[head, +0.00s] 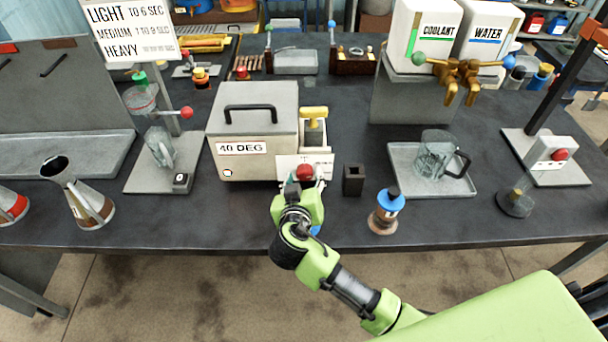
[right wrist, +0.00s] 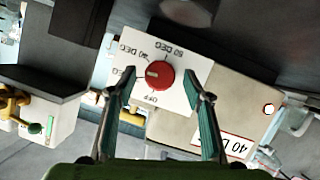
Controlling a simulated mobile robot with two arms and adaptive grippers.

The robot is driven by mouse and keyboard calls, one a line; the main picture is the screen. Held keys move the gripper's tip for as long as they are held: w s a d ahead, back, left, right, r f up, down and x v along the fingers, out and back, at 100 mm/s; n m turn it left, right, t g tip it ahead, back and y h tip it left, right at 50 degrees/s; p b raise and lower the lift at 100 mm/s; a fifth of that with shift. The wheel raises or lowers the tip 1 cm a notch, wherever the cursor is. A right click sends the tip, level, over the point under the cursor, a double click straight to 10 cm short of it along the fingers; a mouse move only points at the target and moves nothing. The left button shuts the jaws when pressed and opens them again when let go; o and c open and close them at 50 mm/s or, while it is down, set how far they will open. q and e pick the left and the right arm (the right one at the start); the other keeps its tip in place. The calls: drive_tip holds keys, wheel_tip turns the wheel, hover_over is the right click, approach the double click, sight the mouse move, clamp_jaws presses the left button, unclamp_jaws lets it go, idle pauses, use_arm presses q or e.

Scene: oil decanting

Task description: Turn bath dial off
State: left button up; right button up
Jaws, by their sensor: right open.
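The bath dial (head: 304,172) is a red round knob on a white plate at the front right of the bath. In the right wrist view the dial (right wrist: 160,76) shows a pale pointer mark on its left side. The plate (right wrist: 185,58) has several degree labels around the knob and OFF below it; the mark is not at OFF. My right gripper (head: 300,192) is at the dial, partly hiding the plate. In the wrist view its open fingers (right wrist: 160,88) stand either side of the knob, with gaps visible. My left gripper is not in view.
The bath (head: 240,160) has a black handle and a 40 DEG label. A small dark block (head: 353,180) and a blue-capped bottle (head: 386,212) stand close to the right of my gripper. A tray (head: 400,178) with a glass jug is further right.

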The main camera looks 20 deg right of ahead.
drive_tip(key=shift+w+d, duration=0.1)
drive_tip(key=c, duration=1.1)
